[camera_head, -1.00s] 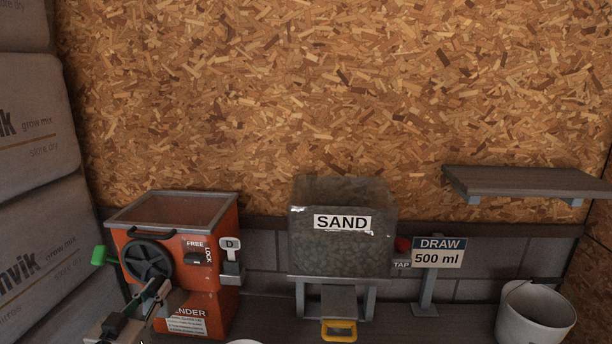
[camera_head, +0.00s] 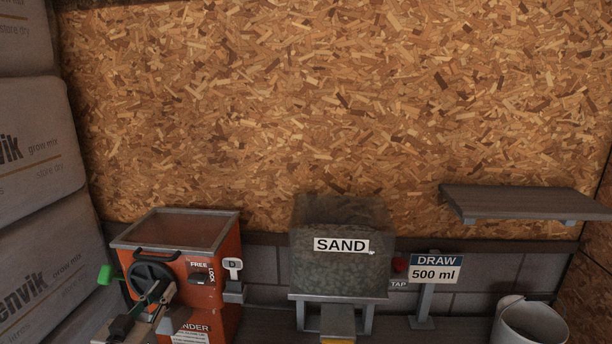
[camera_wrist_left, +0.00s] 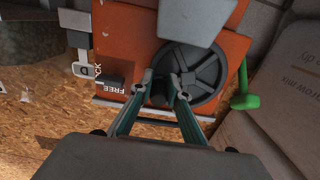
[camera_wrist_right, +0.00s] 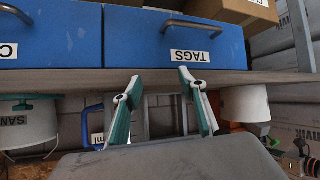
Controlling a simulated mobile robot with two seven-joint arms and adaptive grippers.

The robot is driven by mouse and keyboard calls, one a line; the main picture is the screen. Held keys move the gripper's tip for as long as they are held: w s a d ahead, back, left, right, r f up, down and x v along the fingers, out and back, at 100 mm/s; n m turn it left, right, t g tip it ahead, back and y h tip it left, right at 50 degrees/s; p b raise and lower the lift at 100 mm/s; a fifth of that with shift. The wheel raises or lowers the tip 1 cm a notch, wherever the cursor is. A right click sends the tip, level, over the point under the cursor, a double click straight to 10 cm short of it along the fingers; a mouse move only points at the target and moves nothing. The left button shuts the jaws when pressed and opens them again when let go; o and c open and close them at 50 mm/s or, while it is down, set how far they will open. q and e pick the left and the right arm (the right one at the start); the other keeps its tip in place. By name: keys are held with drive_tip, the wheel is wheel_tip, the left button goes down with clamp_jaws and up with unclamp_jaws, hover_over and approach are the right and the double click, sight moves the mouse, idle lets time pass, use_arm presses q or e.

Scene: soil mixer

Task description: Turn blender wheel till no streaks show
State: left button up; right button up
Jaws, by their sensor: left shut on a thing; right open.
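The orange blender (camera_head: 225,262) stands on the bench at the lower left of the head view. Its black spoked wheel (camera_head: 139,272) is on the front face, and it also shows in the left wrist view (camera_wrist_left: 209,72). My left gripper (camera_head: 160,293) is at the wheel's lower right. In the left wrist view its fingers (camera_wrist_left: 166,88) are shut on a dark wheel knob near the rim, mostly hidden between them. The blender's top window (camera_head: 178,229) looks plain brown; I cannot make out streaks. My right gripper (camera_wrist_right: 165,95) is open and empty, away from the blender.
A FREE/LOCK lever (camera_head: 199,278) and a green handle (camera_head: 105,273) flank the wheel. The SAND hopper (camera_head: 340,268), DRAW 500 ml sign (camera_head: 436,270) and white bucket (camera_head: 530,322) stand to the right. Blue drawers (camera_wrist_right: 200,42) face my right gripper. Stacked bags (camera_head: 40,200) crowd the left.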

sight(149, 267)
use_arm(q)
drive_tip(key=shift+r, duration=0.65)
drive_tip(key=shift+w+a+r, duration=0.1)
drive_tip(key=shift+a+r, duration=0.25)
drive_tip(key=shift+r, duration=0.4)
drive_tip(key=shift+w+a+r, duration=0.1)
drive_tip(key=shift+a+r, duration=0.25)
drive_tip(key=shift+r, duration=0.4)
drive_tip(key=shift+a, duration=0.1)
drive_tip(key=shift+a+r, duration=0.25)
drive_tip(key=shift+a, duration=0.9)
drive_tip(key=shift+f, duration=0.1)
